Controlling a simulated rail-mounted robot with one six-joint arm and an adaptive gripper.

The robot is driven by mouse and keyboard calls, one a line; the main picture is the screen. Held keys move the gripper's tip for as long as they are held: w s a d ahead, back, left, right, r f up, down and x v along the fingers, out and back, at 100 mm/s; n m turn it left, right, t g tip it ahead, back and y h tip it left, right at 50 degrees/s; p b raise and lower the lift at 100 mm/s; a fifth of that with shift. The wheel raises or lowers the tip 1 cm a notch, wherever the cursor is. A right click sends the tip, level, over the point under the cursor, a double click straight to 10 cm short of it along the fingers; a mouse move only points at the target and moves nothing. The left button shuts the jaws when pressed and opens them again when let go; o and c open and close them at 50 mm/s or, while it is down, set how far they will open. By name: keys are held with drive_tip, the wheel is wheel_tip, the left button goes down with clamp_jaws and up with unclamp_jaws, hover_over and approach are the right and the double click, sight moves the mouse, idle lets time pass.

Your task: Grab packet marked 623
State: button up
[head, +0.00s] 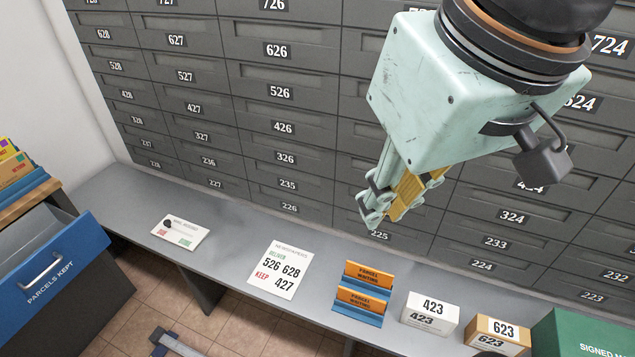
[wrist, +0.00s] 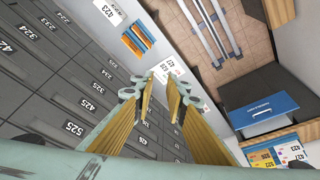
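The packet marked 623 (head: 497,333) is a brown box with white labels on its top and front. It sits on the grey counter at the lower right of the head view, between a white packet marked 423 (head: 430,312) and a green box. I cannot make it out in the wrist view. My gripper (head: 385,212) hangs above the counter in front of the locker wall, up and left of the packet and apart from it. In the wrist view its yellow-padded fingers (wrist: 158,90) stand apart with nothing between them.
Orange "parcel waiting" cards in blue holders (head: 361,293) stand left of the white packet. A notice sheet (head: 280,269) and a small card (head: 180,232) lie further left. A green box (head: 580,335) stands right of the packet. A blue "parcels kept" drawer (head: 50,262) is open at far left.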

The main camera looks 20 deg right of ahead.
drive_tip(key=shift+s, duration=0.1)
idle(0.3)
drive_tip(key=o, duration=1.2)
drive_tip(key=shift+r+p, duration=0.6)
drive_tip(key=shift+p, duration=0.05)
